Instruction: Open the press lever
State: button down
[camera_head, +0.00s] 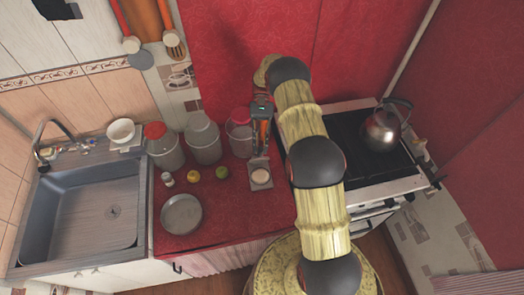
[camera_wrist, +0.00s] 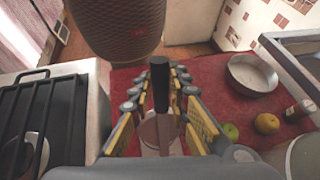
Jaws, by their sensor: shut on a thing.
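The press stands near the right end of the red counter; its pale base with a round plate (camera_head: 260,178) shows below my gripper (camera_head: 262,140) in the head view. In the wrist view the press lever (camera_wrist: 160,85) has a black grip on a pale bar and stands between the fingers of my gripper (camera_wrist: 168,100). My gripper is shut on the lever. The round part of the press (camera_wrist: 150,133) shows behind the fingers. The fingers and hand hide much of the press in the head view.
A stove with a kettle (camera_head: 381,128) is right of my arm. Several jars, including a red-lidded one (camera_head: 164,150), stand left of the press. A sink (camera_head: 85,215) is far left.

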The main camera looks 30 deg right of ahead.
jog(key=shift+w+d+r+g+p, duration=0.15)
jog(key=shift+w+g, duration=0.15)
jog(key=shift+w, duration=0.2)
jog(key=shift+w+d+r+g+p, duration=0.15)
jog(key=shift+w+g, duration=0.15)
jog(key=shift+w, duration=0.15)
jog(key=shift+f, duration=0.1)
jog(key=c, duration=1.7)
grip_release()
